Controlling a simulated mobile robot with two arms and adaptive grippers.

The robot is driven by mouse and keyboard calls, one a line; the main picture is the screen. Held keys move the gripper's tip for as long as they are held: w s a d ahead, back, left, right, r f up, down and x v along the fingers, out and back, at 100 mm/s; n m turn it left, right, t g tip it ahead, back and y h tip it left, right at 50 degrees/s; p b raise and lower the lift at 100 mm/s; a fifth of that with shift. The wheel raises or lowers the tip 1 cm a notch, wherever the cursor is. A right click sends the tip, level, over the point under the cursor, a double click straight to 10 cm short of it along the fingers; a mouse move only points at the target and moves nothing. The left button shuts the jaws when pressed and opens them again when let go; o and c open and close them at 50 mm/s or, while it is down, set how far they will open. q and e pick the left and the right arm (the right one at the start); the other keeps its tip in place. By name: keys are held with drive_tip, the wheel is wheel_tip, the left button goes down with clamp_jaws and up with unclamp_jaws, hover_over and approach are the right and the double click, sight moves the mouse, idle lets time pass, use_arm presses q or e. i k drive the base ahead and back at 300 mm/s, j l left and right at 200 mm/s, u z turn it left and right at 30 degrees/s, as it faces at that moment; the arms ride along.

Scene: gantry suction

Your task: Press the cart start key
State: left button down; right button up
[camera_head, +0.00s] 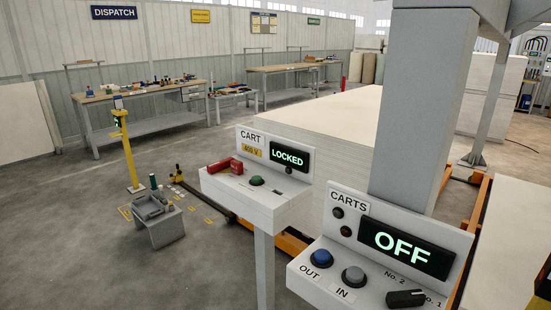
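A grey pedestal panel (268,208) labelled CART stands in the middle, with a lit green LOCKED display (290,159). A green round button (257,181) sits on its sloped top. A red block-like piece (225,166) lies at the top's left end. No key is labelled as start. A nearer panel (335,278) labelled CARTS shows OFF on its display (407,249). Neither gripper shows.
A thick grey column (416,110) rises behind the nearer panel. A large pale board stack (320,120) lies behind the CART panel. A yellow post (128,150) and small grey stand (160,222) are at left. Open floor lies left of the panels; benches line the back wall.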

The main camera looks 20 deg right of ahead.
sight(255, 179)
drive_tip(key=i+j+z, duration=0.2)
drive_tip(key=i+z, duration=0.15)
drive_tip(key=i+j+z, duration=0.35)
drive_tip(key=i, duration=0.05)
